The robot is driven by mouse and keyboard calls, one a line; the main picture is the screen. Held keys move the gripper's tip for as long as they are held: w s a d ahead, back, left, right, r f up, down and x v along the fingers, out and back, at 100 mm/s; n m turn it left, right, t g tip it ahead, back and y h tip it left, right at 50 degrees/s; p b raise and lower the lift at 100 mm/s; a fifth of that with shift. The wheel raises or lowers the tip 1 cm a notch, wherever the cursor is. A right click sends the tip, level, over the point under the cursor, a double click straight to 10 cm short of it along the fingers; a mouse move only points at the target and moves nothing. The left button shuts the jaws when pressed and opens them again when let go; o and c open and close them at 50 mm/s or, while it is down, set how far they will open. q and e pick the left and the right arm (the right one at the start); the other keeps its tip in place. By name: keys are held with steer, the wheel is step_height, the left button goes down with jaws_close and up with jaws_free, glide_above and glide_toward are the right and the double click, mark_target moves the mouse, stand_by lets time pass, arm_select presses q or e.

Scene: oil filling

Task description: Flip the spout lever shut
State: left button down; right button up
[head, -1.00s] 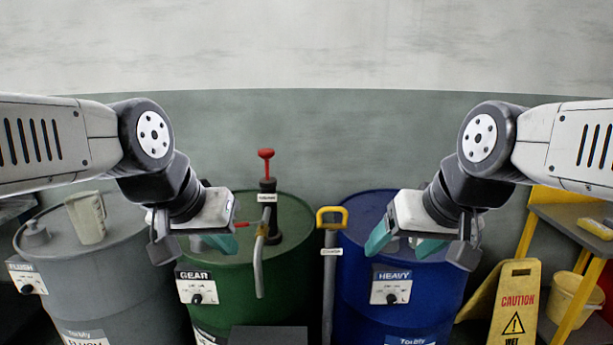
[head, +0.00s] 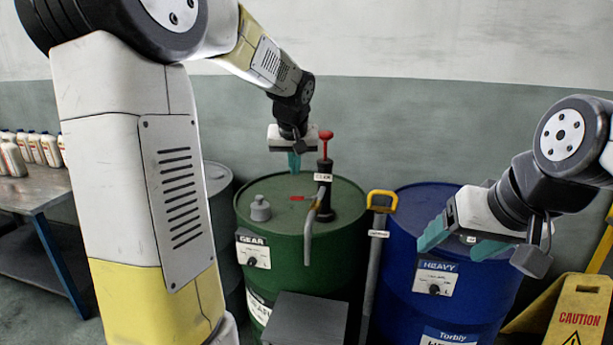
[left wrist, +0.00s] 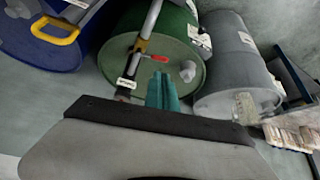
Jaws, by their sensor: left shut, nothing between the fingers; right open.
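The small red spout lever (head: 297,198) sticks out to the left from the metal spout pipe (head: 312,215) of the hand pump (head: 324,182) on the green GEAR drum (head: 265,215). In the left wrist view the lever (left wrist: 160,59) juts sideways from the pipe, just beyond my fingertips. My left gripper (head: 294,162) is shut and empty, pointing down above the drum top, left of the pump and apart from the lever. It also shows in the left wrist view (left wrist: 163,90). My right gripper (head: 460,240) is open and empty, in front of the blue HEAVY drum (head: 405,275).
A grey cap (head: 260,208) sits on the green drum. A jug (left wrist: 243,106) stands on the grey drum (left wrist: 235,60). A table with white bottles (head: 40,147) is at left, a caution sign (head: 572,312) at right.

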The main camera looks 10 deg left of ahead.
mark_target(296, 198)
arm_select(q)
steer(key=x, duration=1.2)
steer(key=shift+w+f, duration=0.1)
steer(key=shift+w, duration=0.15)
steer(key=shift+w+a, duration=0.3)
steer(key=shift+w, duration=0.45)
steer(key=shift+s, duration=0.1)
